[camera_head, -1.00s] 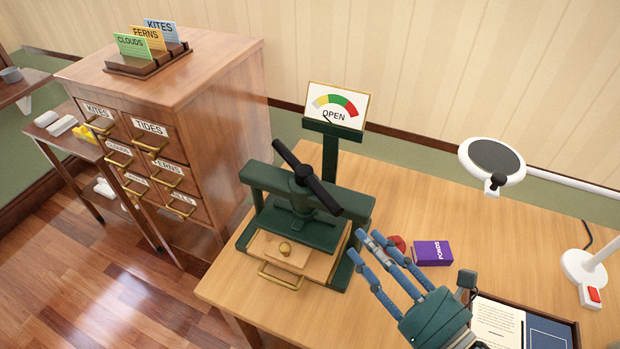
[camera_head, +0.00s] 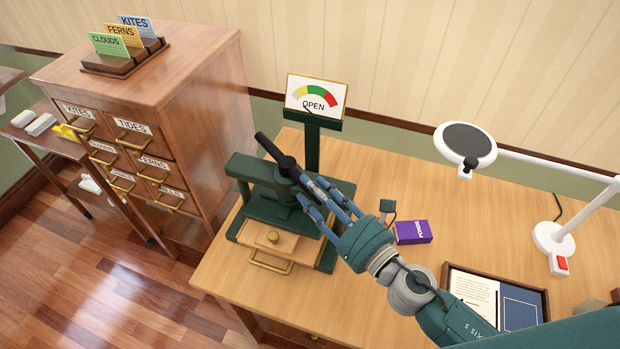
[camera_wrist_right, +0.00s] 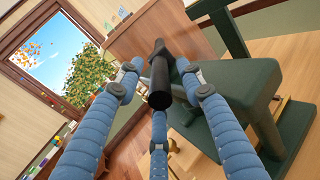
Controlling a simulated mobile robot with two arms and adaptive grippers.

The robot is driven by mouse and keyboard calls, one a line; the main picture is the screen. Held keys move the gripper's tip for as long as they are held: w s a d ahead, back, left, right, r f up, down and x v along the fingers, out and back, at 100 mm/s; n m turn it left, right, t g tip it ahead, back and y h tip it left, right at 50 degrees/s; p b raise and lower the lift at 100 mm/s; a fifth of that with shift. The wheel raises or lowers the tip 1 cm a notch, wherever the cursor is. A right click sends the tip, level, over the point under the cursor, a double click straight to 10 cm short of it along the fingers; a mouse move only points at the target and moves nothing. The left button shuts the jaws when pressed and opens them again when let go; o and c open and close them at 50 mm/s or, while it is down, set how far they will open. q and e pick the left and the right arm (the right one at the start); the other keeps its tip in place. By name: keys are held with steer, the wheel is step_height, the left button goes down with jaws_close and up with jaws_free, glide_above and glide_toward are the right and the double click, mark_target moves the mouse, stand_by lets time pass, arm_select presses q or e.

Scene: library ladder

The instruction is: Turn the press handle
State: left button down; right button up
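The green press (camera_head: 250,195) stands on the wooden desk, with a gauge sign (camera_head: 316,95) reading OPEN behind it. Its black press handle (camera_head: 277,152) slants across the top, its far end up to the left. My right gripper (camera_head: 322,195) is at the handle's near right end and partly hides it. In the right wrist view the handle (camera_wrist_right: 160,82) points toward the camera between my blue fingers. The fingers are spread around it, with gaps visible. My left gripper is not in view.
A purple box (camera_head: 413,232) lies right of the press. A tray with a book (camera_head: 522,305) and a white magnifier lamp (camera_head: 466,145) are further right. A wooden drawer cabinet (camera_head: 205,100) stands to the left.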

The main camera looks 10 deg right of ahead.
mark_target(289, 173)
steer(key=shift+x, duration=0.8)
jaws_close()
steer(key=shift+a, duration=0.1)
steer(key=shift+s+a+r+m+t+h+p, duration=0.1)
steer(key=shift+a+m+t+h+p, duration=0.15)
steer(key=shift+m+h, duration=0.2)
steer(key=shift+s+a+m+t+h+p, duration=0.15)
steer(key=shift+a+m+t+h, duration=0.15)
steer(key=shift+h, duration=0.25)
steer(key=shift+s+a+m+t+h, duration=0.15)
steer(key=shift+a+m+t+h, duration=0.2)
steer(key=shift+m+h, duration=0.55)
steer(key=a+m+h+b, duration=0.1)
steer(key=h, duration=0.1)
steer(key=a+m+h+b, duration=0.1)
steer(key=h, duration=0.1)
steer(key=shift+s+t, duration=0.15)
steer(key=shift+t, duration=0.15)
steer(key=shift+a+r+m+h+b, duration=0.1)
steer(key=shift+a+m+h+b, duration=0.15)
steer(key=shift+m+h, duration=0.3)
steer(key=shift+a+m+h+b, duration=0.15)
steer(key=shift+m+h+b, duration=0.15)
steer(key=shift+h, duration=0.35)
